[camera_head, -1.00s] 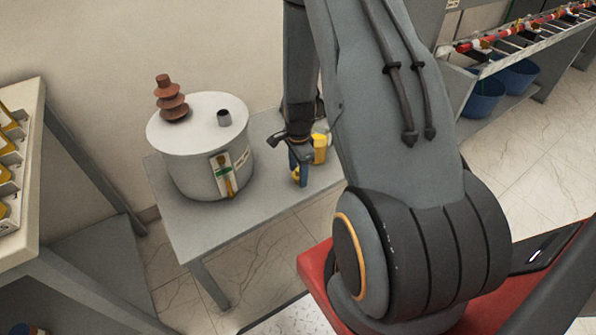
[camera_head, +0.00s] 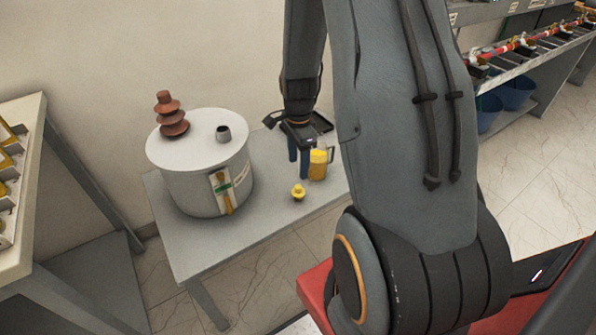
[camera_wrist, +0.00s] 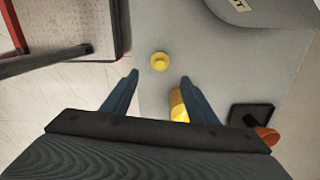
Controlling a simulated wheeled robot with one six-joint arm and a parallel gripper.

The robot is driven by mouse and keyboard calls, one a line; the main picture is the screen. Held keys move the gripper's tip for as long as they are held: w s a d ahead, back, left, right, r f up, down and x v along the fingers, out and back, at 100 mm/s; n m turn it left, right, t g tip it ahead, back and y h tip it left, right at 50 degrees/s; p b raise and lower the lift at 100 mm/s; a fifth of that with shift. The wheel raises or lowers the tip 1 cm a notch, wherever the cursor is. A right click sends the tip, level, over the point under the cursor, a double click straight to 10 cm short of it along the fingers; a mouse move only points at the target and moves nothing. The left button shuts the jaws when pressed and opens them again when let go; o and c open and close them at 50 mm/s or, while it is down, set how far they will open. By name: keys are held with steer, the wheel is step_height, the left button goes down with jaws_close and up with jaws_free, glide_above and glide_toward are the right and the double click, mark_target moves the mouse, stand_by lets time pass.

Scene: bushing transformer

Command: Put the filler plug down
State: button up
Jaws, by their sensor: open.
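The yellow filler plug (camera_head: 298,193) stands on the grey table (camera_head: 255,215) near its front edge, to the right of the white transformer tank (camera_head: 205,185). It also shows in the wrist view (camera_wrist: 160,62), a little beyond my fingertips and between their lines. My gripper (camera_head: 299,172) is open and empty, above the table just behind the plug. Its two blue fingers stand wide apart in the wrist view (camera_wrist: 158,80). The tank carries a brown ribbed bushing (camera_head: 170,115) and a short dark open filler neck (camera_head: 223,132) on its lid.
A yellow jug-like container (camera_head: 319,164) stands close to the right of my fingers. In the wrist view, a dark item with an orange-brown end (camera_wrist: 265,135) lies to the right. A shelf (camera_head: 20,180) with yellow items stands at the left. The table's front left is clear.

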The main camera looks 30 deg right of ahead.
steer(key=s+a+r+n, duration=1.5)
steer(key=n, duration=0.4)
steer(key=shift+a+r, duration=0.2)
steer(key=shift+r, duration=0.1)
